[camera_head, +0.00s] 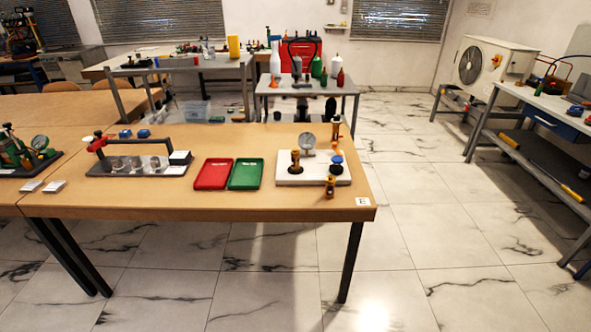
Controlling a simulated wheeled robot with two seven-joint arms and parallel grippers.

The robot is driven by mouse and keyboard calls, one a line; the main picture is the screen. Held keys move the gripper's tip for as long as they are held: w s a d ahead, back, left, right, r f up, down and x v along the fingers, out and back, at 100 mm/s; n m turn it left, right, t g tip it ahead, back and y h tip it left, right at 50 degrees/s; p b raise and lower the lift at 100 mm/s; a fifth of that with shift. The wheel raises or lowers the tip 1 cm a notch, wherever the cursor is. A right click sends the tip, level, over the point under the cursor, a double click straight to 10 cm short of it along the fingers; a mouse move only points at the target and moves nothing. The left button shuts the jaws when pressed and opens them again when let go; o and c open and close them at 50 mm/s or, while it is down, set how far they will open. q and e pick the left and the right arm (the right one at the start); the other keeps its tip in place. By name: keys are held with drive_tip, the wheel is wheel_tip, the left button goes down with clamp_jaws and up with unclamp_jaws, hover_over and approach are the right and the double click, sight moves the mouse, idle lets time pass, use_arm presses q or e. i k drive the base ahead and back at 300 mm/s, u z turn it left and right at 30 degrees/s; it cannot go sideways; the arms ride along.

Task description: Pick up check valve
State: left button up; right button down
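A white gauge rig base (290,176) sits near the right end of the wooden table. It carries a round-faced gauge (308,142), a brass fitting (295,161) and a blue-topped fitting (337,163). A small brass piece (330,187) stands at the base's front right corner. A taller brass and orange piece (336,130) shows behind the base's right side. I cannot tell from this distance which brass piece is the check valve. Neither of my grippers is in view.
A red tray (214,174) and a green tray (246,174) lie left of the rig, apparently empty. A dark-based rig with a red part (98,142) stands farther left. The wooden table's (200,207) right end borders open tiled floor (440,220).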

sight(294, 153)
drive_tip(key=z, duration=1.5)
drive_tip(key=i, duration=3.3)
drive_tip(key=u, duration=2.65)
